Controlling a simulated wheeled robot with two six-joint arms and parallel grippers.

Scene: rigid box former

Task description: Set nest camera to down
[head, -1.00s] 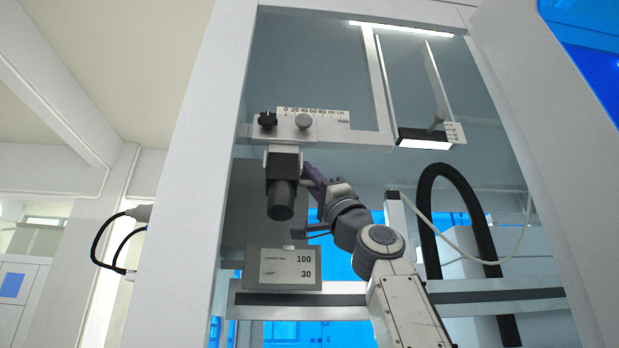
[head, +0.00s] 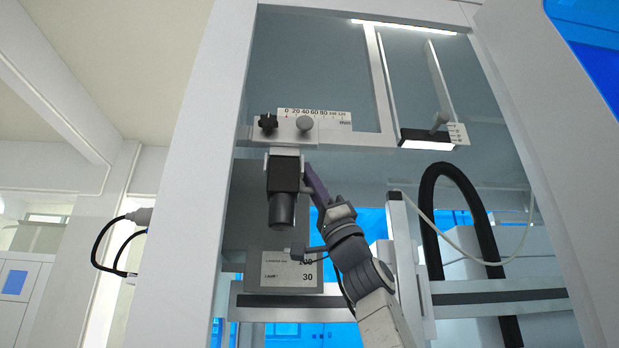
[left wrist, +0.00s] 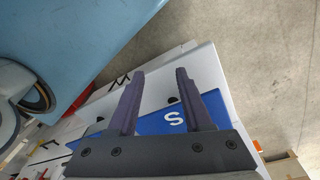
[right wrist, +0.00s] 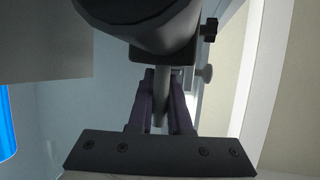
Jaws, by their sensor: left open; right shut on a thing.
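The nest camera (head: 284,178) is a dark block with a round lens barrel hanging under a white bracket, its barrel pointing mostly down. My right gripper (head: 307,175) is beside the camera's right side. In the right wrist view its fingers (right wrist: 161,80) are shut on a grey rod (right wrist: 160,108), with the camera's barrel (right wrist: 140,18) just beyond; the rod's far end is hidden. My left gripper (left wrist: 161,75) is open and empty, away from the camera, above a white surface with a blue label (left wrist: 165,121).
A ruler (head: 314,116) and two knobs (head: 268,122) (head: 305,123) sit above the camera. A grey panel reading LAMP 30 (head: 280,272) is below, its upper number partly covered by my wrist. A lit lamp (head: 427,138) and a black hose (head: 430,220) are to the right.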

